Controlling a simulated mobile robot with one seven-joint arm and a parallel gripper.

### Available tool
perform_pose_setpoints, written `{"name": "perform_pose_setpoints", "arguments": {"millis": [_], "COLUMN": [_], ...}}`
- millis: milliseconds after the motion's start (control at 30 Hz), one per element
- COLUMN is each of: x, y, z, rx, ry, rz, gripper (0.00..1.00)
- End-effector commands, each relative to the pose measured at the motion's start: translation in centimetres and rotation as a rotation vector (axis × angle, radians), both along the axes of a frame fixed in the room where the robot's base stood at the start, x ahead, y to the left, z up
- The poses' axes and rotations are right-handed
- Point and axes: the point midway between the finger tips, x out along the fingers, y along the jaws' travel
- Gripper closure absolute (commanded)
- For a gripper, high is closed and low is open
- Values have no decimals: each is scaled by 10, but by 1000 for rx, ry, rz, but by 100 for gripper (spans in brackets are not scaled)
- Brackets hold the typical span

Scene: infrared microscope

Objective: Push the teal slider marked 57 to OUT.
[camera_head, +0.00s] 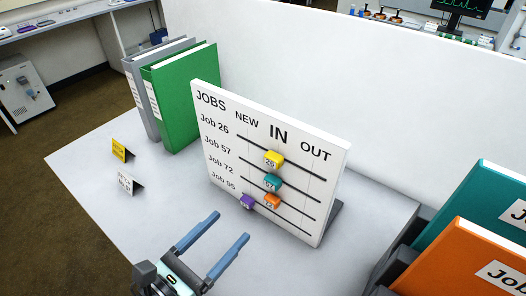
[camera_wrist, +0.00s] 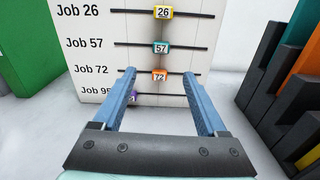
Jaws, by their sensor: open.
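The white job board (camera_head: 228,119) stands upright on the table, with columns NEW, IN and OUT and a slot for each job. The teal slider marked 57 (camera_head: 272,183) is in the Job 57 slot, under IN; it also shows in the wrist view (camera_wrist: 161,48). The yellow slider 26 (camera_head: 273,159) is above it and the orange slider 72 (camera_head: 272,201) below it, both under IN. The purple slider (camera_head: 247,202) is in the lowest slot, under NEW. My gripper (camera_head: 230,228) is open and empty in front of the board, with its blue fingers pointing at the lower rows.
A green binder (camera_head: 180,98) and a grey binder (camera_head: 148,90) stand left of the board. Small yellow (camera_head: 120,149) and white (camera_head: 127,181) cards stand on the table. Teal (camera_head: 500,205) and orange (camera_head: 465,258) folders are in a dark rack at the right.

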Motion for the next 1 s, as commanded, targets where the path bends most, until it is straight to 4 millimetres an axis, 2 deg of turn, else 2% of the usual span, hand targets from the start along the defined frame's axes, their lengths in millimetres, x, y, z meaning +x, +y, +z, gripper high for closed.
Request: {"name": "perform_pose_setpoints", "arguments": {"millis": [167, 267, 700, 1000], "x": [1, 12, 82, 101], "y": [-3, -11, -62, -75], "z": [3, 3, 3, 2], "rx": [-47, -44, -39, -39], "ry": [17, 16, 14, 14], "rz": [-5, -7, -6, -3], "gripper": [25, 25, 25, 25]}}
